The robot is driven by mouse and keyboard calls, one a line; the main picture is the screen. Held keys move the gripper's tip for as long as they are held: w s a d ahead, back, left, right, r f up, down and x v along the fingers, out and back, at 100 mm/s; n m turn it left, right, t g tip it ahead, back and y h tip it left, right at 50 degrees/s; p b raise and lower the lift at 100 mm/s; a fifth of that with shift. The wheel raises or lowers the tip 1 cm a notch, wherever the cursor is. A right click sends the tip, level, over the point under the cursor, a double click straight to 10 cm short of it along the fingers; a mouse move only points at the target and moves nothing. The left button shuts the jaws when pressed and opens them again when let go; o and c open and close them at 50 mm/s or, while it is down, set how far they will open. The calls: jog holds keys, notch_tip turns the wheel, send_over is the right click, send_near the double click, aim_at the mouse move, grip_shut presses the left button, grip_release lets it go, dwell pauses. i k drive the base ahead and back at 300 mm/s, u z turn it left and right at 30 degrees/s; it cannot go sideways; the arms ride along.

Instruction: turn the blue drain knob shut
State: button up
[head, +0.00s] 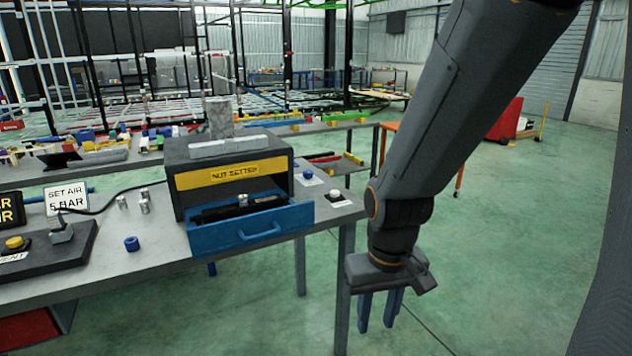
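A small blue knob (308,174) sits on a white plate at the back right of the workbench, just right of the grey cabinet. A second blue knob-like cylinder (131,243) stands on the bench top at the left front. I cannot read a drain label on either, nor tell how far either is turned. My gripper (377,318) hangs pointing down past the bench's right end, in front of and right of the first knob and touching nothing. Its two blue fingers are apart with nothing between them.
The grey NUT SETTER cabinet (235,160) has its blue drawer (250,228) pulled out over the bench's front edge. A white button (335,195) stands near the bench's right end. A yellow button (14,243) is at far left.

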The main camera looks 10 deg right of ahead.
aim_at(307, 174)
jog(key=u, duration=0.15)
jog(key=k, duration=0.35)
jog(key=z, duration=0.65)
jog(key=i, duration=1.45)
jog(key=u, duration=0.75)
